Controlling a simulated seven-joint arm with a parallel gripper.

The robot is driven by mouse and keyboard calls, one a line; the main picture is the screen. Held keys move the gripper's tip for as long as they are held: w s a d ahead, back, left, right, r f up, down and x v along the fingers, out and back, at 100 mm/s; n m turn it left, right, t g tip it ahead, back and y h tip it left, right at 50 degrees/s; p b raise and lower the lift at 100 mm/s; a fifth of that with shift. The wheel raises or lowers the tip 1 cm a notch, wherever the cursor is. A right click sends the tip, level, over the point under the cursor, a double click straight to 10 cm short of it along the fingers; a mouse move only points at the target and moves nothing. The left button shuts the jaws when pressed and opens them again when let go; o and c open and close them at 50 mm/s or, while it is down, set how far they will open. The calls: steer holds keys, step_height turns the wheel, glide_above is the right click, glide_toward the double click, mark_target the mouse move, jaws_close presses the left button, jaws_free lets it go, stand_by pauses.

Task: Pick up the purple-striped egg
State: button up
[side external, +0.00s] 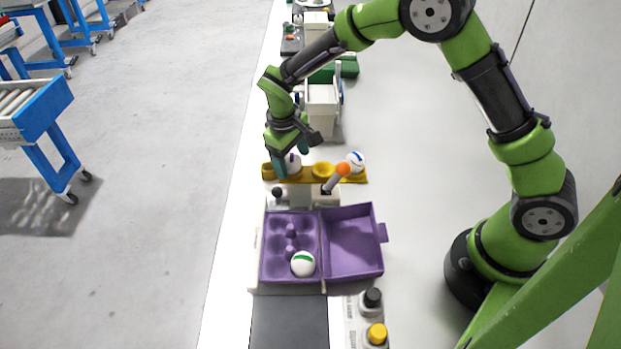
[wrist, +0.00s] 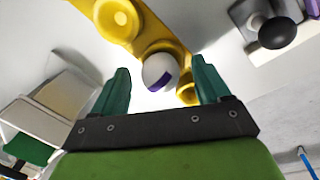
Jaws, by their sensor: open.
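The purple-striped egg (wrist: 158,68) is white with a purple band and sits in a cup of the yellow tray (wrist: 178,50). In the side external view the egg (side external: 294,160) is partly hidden by my gripper (side external: 291,157), which is over the left part of the yellow tray (side external: 338,180). In the wrist view the egg lies between the two teal fingers of my gripper (wrist: 161,66). The fingers are open, with a gap visible on both sides of the egg. Whether they are level with it is hard to tell.
A white egg with a blue mark (side external: 356,161) sits at the tray's right end. In front, an open purple carton (side external: 352,245) holds a green-striped egg (side external: 303,264). An orange-tipped lever (side external: 341,171) and a dark knob (side external: 277,192) stand between tray and carton.

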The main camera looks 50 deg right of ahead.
steer(key=shift+f, duration=0.2)
steer(key=c, duration=0.8)
steer(key=shift+o, duration=0.2)
steer(key=shift+r, duration=0.1)
